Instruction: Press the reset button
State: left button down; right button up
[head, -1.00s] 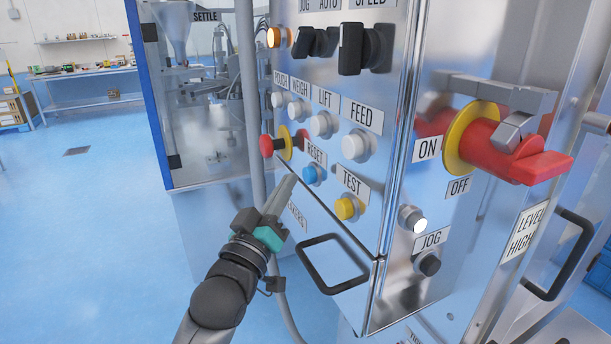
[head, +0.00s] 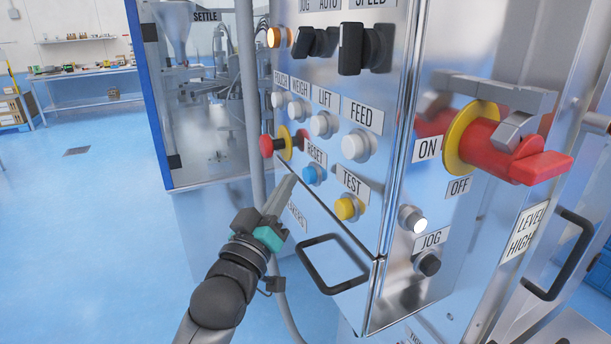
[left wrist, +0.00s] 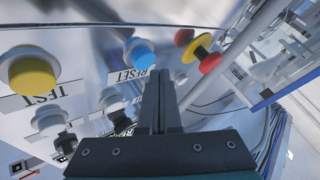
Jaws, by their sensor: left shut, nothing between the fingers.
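The blue reset button (head: 311,174) sits on the metal control panel below its RESET label (head: 315,152), left of the yellow TEST button (head: 347,208). My left gripper (head: 290,182) is shut and empty, its fingertips just left of and slightly below the reset button in the head view. In the left wrist view the blue button (left wrist: 139,52) is just beyond and left of the shut fingertips (left wrist: 160,74). I cannot tell whether the tips touch anything; they look apart from the button. My right gripper is not in view.
A red emergency stop (head: 267,146) with a yellow collar stands out left of the reset button. White buttons, including FEED (head: 356,146), are above. A black handle (head: 332,264) is below. A grey conduit (head: 250,100) runs down beside the panel. A red switch handle (head: 510,150) juts out at right.

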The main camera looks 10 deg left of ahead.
pick_arm(q)
jog(key=shift+w+d, duration=0.1)
jog(key=shift+d, duration=0.05)
jog(key=shift+w+d, duration=0.15)
jog(key=shift+d, duration=0.1)
jog(key=shift+w+d+p, duration=0.3)
jog(key=shift+d, duration=0.1)
dwell(1.1)
jog(key=shift+s+a, duration=0.1)
jog(key=shift+a, duration=0.05)
jog(key=shift+s+a+p, duration=0.4)
jog(key=shift+s+a, duration=0.05)
jog(key=shift+a, duration=0.15)
jog(key=shift+a, duration=0.1)
jog(key=s+a, duration=0.1)
jog(key=a, duration=0.1)
jog(key=s+a+p, duration=0.1)
jog(key=a, duration=0.1)
jog(key=shift+s, duration=0.4)
